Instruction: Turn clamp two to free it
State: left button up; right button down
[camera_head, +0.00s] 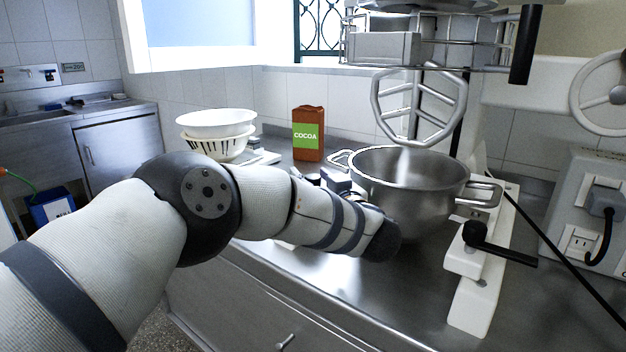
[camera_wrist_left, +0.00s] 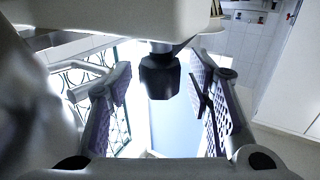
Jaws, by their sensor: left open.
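The steel mixer bowl (camera_head: 408,185) sits in the mixer, its handles out at both sides. A clamp with a black lever (camera_head: 505,250) sits on the white mixer base (camera_head: 470,305) to the right of the bowl. My left arm reaches in from the left and ends beside the bowl; its fingers are hidden in the head view. In the left wrist view my left gripper (camera_wrist_left: 160,90) is open. A dark faceted knob (camera_wrist_left: 158,76) shows between its fingers, below a pale part; I cannot tell whether they touch. My right gripper is not in view.
A wire guard and the flat beater (camera_head: 420,105) hang above the bowl. A cocoa box (camera_head: 308,133) and a white bowl on a basket (camera_head: 216,124) stand behind my left arm. Right of the base are a socket box (camera_head: 585,225) and a black cable. The front counter is clear.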

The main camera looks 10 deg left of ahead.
pick_arm(q)
jog(key=v, duration=1.2)
